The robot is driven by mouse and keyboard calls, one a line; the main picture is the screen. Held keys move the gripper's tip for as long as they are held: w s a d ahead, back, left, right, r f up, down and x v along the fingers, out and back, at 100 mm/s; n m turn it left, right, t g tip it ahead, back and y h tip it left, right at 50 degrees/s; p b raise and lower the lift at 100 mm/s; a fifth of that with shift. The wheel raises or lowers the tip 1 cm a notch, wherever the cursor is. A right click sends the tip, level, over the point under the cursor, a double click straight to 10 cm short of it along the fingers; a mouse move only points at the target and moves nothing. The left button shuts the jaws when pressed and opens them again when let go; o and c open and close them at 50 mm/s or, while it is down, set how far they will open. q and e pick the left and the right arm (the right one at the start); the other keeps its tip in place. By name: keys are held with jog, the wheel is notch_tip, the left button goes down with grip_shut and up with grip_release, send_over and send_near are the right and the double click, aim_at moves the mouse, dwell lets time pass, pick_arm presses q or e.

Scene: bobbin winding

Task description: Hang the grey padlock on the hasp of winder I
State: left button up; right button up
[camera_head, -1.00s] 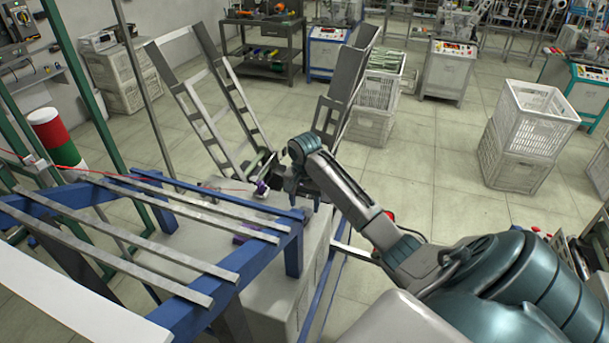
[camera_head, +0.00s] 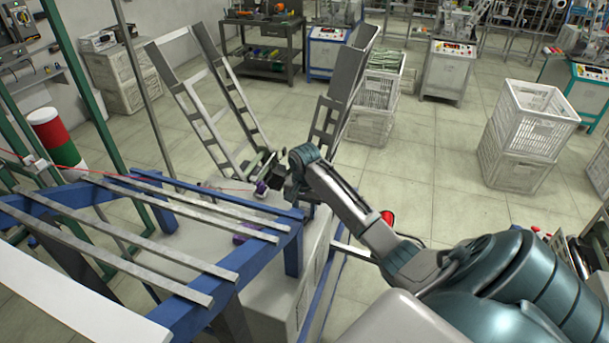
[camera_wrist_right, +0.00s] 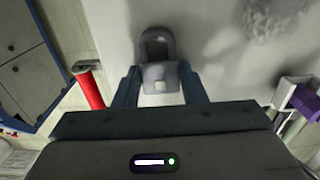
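The grey padlock (camera_wrist_right: 160,76) shows in the right wrist view, its shackle pointing away from the gripper. My right gripper (camera_wrist_right: 160,88) has its two blue-grey fingers on either side of the padlock body and is shut on it. In the head view the right gripper (camera_head: 266,172) is a dark shape above the pale grey machine cabinet (camera_head: 270,262), close to a purple bobbin (camera_head: 261,188). The padlock cannot be made out there. I cannot make out the hasp or a winder label in either view. My left gripper is not in view.
A blue frame with grey bars (camera_head: 150,225) stands left of the gripper. Tall grey slotted uprights (camera_head: 207,110) rise behind it. The wrist view shows a red cylinder (camera_wrist_right: 91,90) at left and a purple part (camera_wrist_right: 304,101) at right. White crates (camera_head: 525,135) stand on the floor.

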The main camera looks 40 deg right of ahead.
jog(key=shift+r, duration=2.55)
